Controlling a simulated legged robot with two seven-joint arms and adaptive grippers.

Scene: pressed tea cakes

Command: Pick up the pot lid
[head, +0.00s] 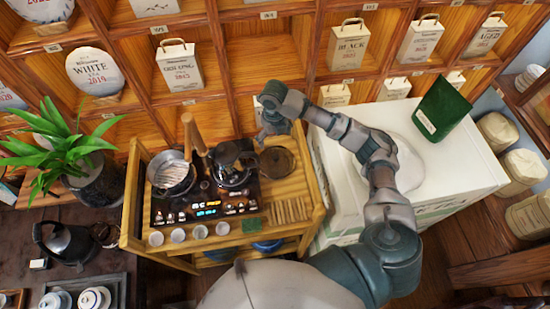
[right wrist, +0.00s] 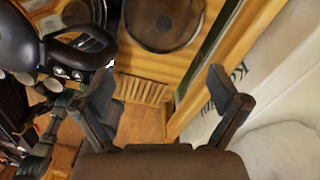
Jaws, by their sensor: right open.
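The pot lid (head: 277,161) is a dark round disc with a small raised knob. It lies on the right part of the wooden tea cart, beside a black kettle (head: 232,166). In the right wrist view the lid (right wrist: 165,22) is at the top middle, cut by the frame edge. My right gripper (head: 272,134) is above and just behind the lid in the head view. In the right wrist view its two fingers (right wrist: 160,82) are wide apart with nothing between them, and the lid lies beyond the fingertips.
A pan (head: 171,175) and the kettle are on the cooktop (head: 205,211), left of the lid. The cart's raised right edge (head: 313,165) and a white box (head: 455,184) stand to the right.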

